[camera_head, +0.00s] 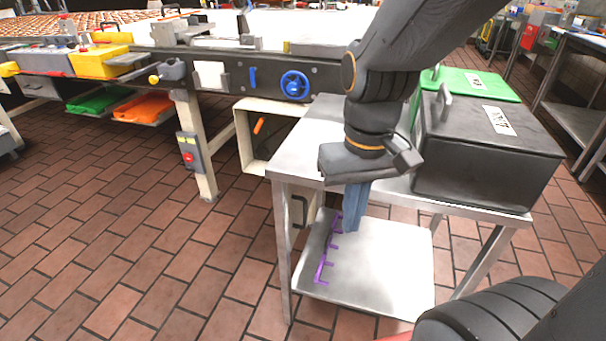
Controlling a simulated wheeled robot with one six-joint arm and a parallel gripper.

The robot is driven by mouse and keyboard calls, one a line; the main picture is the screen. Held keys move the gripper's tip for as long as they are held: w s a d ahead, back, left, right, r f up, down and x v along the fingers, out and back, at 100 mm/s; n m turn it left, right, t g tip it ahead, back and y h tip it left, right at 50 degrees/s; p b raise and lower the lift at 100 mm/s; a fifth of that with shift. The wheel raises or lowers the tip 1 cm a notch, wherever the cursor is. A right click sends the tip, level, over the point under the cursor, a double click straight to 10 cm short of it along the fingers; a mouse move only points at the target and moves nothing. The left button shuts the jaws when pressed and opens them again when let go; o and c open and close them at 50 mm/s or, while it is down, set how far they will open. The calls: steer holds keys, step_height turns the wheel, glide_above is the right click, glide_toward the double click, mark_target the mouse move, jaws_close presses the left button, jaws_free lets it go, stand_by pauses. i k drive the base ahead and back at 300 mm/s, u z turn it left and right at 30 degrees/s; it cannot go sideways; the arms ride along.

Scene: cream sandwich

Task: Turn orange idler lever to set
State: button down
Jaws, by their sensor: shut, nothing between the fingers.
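The orange idler lever (259,126) is a short tilted bar inside a cream-framed dark recess (245,146) under the conveyor. Its upper end leans right. My gripper (351,228) points down over the front edge of the steel table, to the right of and nearer than the lever. Its blue-grey fingers are together and hold nothing. It is clear of the lever, with the table's left part between them in the picture. Any set mark by the lever is too small to make out.
The steel table (300,160) carries a dark box (487,160) and a green-lidded box (470,84). A purple rack (325,255) lies on its lower shelf (385,275). A blue handwheel (295,85) and a red-button box (188,153) are on the conveyor. Tiled floor at left is free.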

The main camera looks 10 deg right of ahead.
mark_target(263, 119)
steer(key=z, duration=0.2)
steer(key=k, duration=0.4)
steer(key=u, duration=0.55)
steer(key=i, duration=1.3)
steer(key=z, duration=0.15)
